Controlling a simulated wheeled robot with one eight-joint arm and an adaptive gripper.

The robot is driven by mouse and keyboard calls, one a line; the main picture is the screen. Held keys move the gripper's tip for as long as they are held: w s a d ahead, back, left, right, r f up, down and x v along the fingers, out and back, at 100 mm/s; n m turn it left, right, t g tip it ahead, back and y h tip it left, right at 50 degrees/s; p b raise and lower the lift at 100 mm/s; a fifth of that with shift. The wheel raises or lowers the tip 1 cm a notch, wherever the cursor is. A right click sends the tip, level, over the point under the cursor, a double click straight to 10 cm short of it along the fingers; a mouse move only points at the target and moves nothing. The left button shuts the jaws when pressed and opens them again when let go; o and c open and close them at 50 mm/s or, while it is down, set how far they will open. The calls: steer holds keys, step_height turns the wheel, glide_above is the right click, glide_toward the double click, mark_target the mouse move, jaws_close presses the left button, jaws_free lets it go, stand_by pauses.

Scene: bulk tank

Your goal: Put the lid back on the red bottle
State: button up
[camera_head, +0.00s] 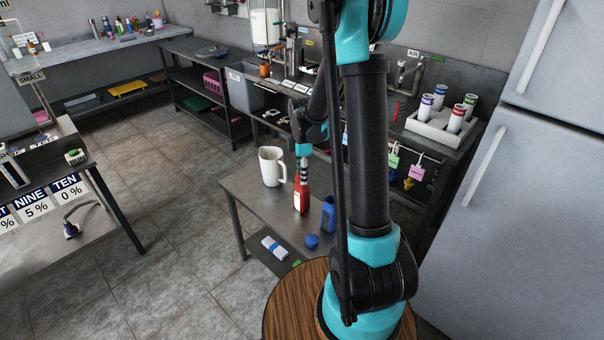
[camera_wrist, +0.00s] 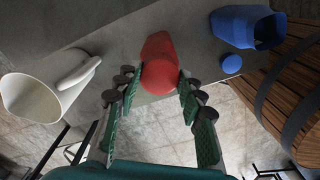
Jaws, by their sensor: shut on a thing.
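The red bottle (camera_head: 301,201) stands upright on the low metal table, with a pale label on its side. My gripper (camera_head: 303,172) is directly above it, pointing down. In the wrist view, my gripper (camera_wrist: 160,78) has its fingers closed on both sides of the round red lid (camera_wrist: 160,78). The red bottle (camera_wrist: 158,46) shows just beyond the lid and lines up with it. The lid hides the bottle's mouth, so I cannot tell whether the lid is seated or slightly above.
A blue open container (camera_head: 328,216) stands right of the bottle, with a blue lid (camera_head: 311,241) lying near it. A white jug (camera_head: 271,167) stands behind left. A blue-and-white item (camera_head: 274,247) lies at the front. The table (camera_head: 245,200) is bare at left.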

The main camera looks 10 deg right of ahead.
steer(key=o, duration=1.3)
steer(key=shift+r, duration=0.15)
steer(key=shift+r, duration=3.35)
steer(key=shift+c, duration=0.3)
jaws_close()
steer(key=shift+f, duration=1.55)
steer(key=shift+f, duration=0.35)
